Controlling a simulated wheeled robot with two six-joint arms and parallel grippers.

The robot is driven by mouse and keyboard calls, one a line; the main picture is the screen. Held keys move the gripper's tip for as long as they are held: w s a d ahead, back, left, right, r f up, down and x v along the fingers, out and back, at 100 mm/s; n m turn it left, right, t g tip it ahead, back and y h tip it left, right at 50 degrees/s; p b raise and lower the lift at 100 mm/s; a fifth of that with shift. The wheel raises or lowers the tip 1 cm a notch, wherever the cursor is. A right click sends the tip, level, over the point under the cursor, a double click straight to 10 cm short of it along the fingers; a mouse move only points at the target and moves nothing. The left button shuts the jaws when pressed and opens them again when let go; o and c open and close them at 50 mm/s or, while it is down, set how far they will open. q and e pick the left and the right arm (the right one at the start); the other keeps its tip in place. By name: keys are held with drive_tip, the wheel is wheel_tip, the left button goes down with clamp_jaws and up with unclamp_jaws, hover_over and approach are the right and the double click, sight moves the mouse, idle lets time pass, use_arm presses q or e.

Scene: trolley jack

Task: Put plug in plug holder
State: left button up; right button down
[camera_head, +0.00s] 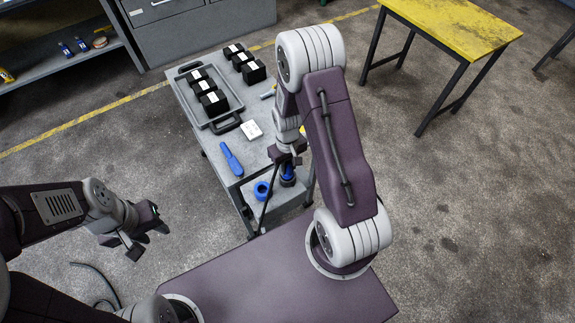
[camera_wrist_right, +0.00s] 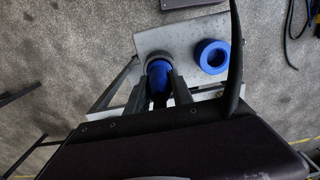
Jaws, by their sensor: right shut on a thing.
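A blue plug (camera_wrist_right: 159,78) with a dark grey collar at its far end sits between the fingers of my right gripper (camera_wrist_right: 157,98) in the right wrist view. In the head view my right gripper (camera_head: 286,160) points down at the trolley's near end, shut on the blue plug (camera_head: 288,176). Whether the plug's far end touches the shelf is hard to tell. A blue ring (camera_head: 262,190), perhaps the plug holder, lies beside it on the lower shelf. The ring also shows in the right wrist view (camera_wrist_right: 212,56), right of the plug and apart from it. My left gripper (camera_head: 146,238) is open and empty, away from the trolley.
The grey trolley (camera_head: 215,150) carries a tray with several black-and-white blocks, a white box (camera_head: 251,130) and a blue tool (camera_head: 231,159). A dark cable (camera_head: 268,200) hangs near my right gripper. A yellow table (camera_head: 450,25) stands at the back right.

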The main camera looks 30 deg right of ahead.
drive_tip(key=shift+f, duration=0.35)
drive_tip(key=c, duration=1)
unclamp_jaws()
drive_tip(key=shift+c, duration=0.2)
wheel_tip(320, 180, up, 9)
drive_tip(key=shift+r+b, duration=0.1)
drive_tip(key=shift+b, duration=0.3)
